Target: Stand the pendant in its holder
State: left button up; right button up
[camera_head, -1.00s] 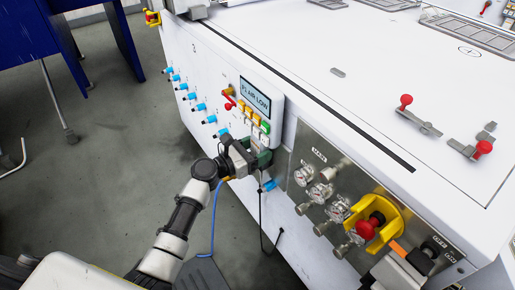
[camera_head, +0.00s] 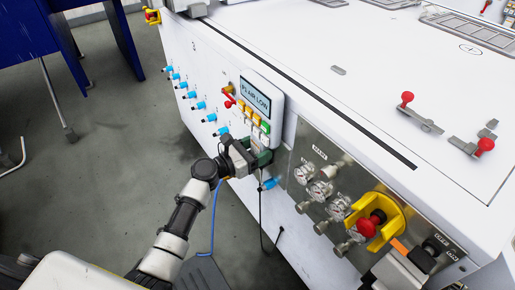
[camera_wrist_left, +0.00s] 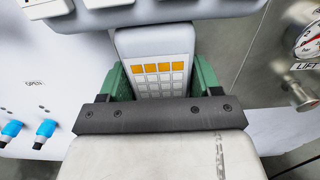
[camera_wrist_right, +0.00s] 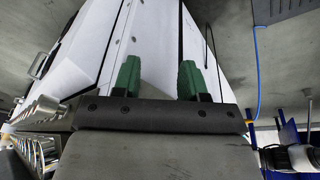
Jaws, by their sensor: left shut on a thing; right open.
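The pendant (camera_wrist_left: 158,75) is a grey handset with orange and white keys. In the left wrist view it stands between the green fingers of my left gripper (camera_wrist_left: 160,85), which is shut on it. In the head view my left gripper (camera_head: 262,158) is against the machine's front, just below the display panel, and mostly hides the pendant. The holder cannot be made out clearly; I cannot tell whether the pendant touches it. My right gripper (camera_wrist_right: 160,80) is open, with nothing between its green fingers.
The display panel (camera_head: 256,98) with coloured buttons is directly above the left gripper. Gauges (camera_head: 320,190) and a red knob in a yellow guard (camera_head: 370,225) are to its right. Blue-tipped fittings (camera_head: 200,105) line the front at left. A black cable (camera_head: 261,220) hangs below.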

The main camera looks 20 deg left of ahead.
pick_arm(q)
jog(key=shift+f, duration=0.4)
pick_arm(e)
jog(key=shift+v, duration=1.2)
pick_arm(q)
jog(key=o, duration=1.4)
jog(key=shift+c, duration=0.2)
pick_arm(e)
jog(key=shift+f, duration=0.1)
pick_arm(q)
jog(key=shift+f, duration=0.15)
jog(key=shift+s+a, duration=0.1)
jog(key=shift+s, duration=0.05)
jog(key=v, duration=1)
jog(key=shift+s+p, duration=0.2)
jog(key=shift+p, duration=0.2)
pick_arm(e)
jog(key=x, duration=0.4)
jog(key=shift+w+a+f, duration=0.1)
jog(key=shift+w+f, duration=0.05)
jog(key=shift+f, duration=0.25)
